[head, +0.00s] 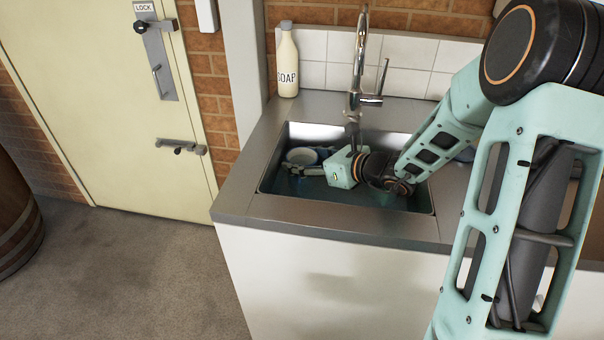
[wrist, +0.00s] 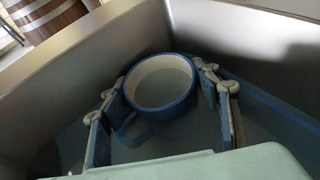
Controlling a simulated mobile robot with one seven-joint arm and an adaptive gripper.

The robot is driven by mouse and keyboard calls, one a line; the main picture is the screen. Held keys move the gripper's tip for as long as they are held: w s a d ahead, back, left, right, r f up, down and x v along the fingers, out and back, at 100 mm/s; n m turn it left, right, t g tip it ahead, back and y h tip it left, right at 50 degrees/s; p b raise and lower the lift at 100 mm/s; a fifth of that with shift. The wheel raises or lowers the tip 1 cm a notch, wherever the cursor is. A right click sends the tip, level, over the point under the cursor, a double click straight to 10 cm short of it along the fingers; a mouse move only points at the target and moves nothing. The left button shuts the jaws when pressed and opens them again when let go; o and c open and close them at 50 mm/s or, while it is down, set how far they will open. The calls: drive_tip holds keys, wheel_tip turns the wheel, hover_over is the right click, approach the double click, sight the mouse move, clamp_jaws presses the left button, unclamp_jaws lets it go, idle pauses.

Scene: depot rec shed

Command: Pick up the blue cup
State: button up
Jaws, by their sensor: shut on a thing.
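The blue cup (wrist: 160,84) has a pale inside and a blue handle on its lower left side in the wrist view. It is in the left part of the steel sink (head: 425,203), where it also shows in the head view (head: 301,156). My gripper (wrist: 160,80) has one finger on each side of the cup and is shut on it. In the head view my gripper (head: 296,170) reaches into the sink from the right. I cannot tell whether the cup touches the sink floor.
A chrome tap (head: 359,70) stands behind the sink. A white soap bottle (head: 288,62) is at the back left of the counter (head: 262,128). The sink's walls rise close around my gripper. A door (head: 100,110) and open floor (head: 110,270) lie to the left.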

drive_tip(key=c, duration=0.5)
drive_tip(key=shift+c, duration=0.7)
drive_tip(key=shift+r, duration=0.15)
